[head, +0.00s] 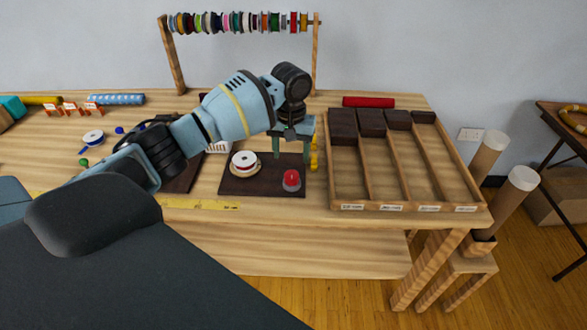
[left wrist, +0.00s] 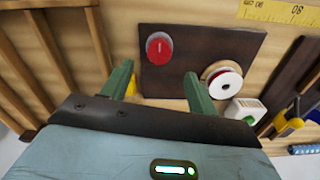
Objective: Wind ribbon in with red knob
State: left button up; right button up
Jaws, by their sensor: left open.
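The red knob (head: 291,180) stands on a dark brown board on the table, at the board's front right; it also shows in the left wrist view (left wrist: 159,48). My right gripper is not in view.
A wooden tray with dark blocks (head: 428,165) stands close on the right of the board. Yellow things (head: 314,155) lie between them. A yellow ruler (head: 200,203) lies along the front edge. A rack of ribbon spools (head: 240,22) stands at the back.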

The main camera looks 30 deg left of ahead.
aim_at(292, 175)
pick_arm(q)
notch_tip(292, 175, down, 7)
jog(key=shift+f+b, duration=0.15)
jog(key=shift+b, duration=0.2)
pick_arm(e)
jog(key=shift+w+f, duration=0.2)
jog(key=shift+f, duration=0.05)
pick_arm(q)
jog(key=shift+c, duration=0.5)
jog(key=c, duration=0.9)
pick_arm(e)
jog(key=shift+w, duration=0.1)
pick_arm(q)
jog(key=shift+m, duration=0.3)
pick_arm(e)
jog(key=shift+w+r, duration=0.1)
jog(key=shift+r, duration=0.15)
